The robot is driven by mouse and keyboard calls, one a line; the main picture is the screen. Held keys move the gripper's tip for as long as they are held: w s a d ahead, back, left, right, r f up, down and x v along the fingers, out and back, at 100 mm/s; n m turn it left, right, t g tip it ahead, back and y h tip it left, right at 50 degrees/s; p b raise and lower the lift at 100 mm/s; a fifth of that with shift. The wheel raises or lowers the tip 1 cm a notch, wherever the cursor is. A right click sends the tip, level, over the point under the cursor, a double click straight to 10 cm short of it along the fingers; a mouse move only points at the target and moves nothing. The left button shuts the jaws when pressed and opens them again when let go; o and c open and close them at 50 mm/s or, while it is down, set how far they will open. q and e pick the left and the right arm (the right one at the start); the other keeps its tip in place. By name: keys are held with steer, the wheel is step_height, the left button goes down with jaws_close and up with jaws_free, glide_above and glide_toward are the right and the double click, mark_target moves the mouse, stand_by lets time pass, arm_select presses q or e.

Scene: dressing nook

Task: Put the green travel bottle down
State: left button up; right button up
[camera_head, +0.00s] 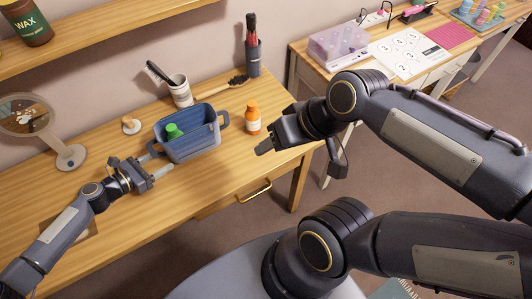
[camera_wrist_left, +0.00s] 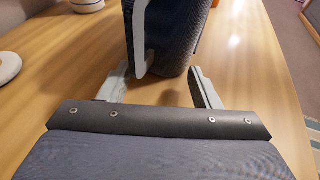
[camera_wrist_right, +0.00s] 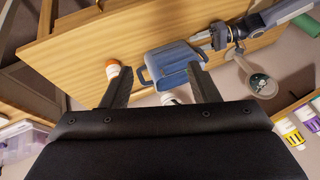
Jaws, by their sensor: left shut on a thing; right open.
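The basket is on or just above the wooden table; I cannot tell which. My left gripper (camera_head: 157,172) is at the basket's near left end, shut on its handle end. The left wrist view shows the basket's handle (camera_wrist_left: 139,35) between and beyond the fingertips. My right gripper (camera_head: 262,149) is open and empty, in the air right of the basket.
An orange bottle (camera_head: 253,119) stands just right of the basket. A white cup with a brush (camera_head: 180,90), a hairbrush (camera_head: 228,84) and a dark holder (camera_head: 253,57) are behind. A round mirror (camera_head: 68,155) stands at left. The table's front is mostly clear.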

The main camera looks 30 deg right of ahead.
steer(key=s, duration=0.1)
steer(key=f, duration=0.1)
steer(key=s+f, duration=0.1)
steer(key=shift+s+a+m, duration=0.25)
steer(key=shift+s+m, duration=0.05)
arm_select(q)
steer(key=o, duration=0.8)
arm_select(e)
steer(key=shift+r, duration=0.1)
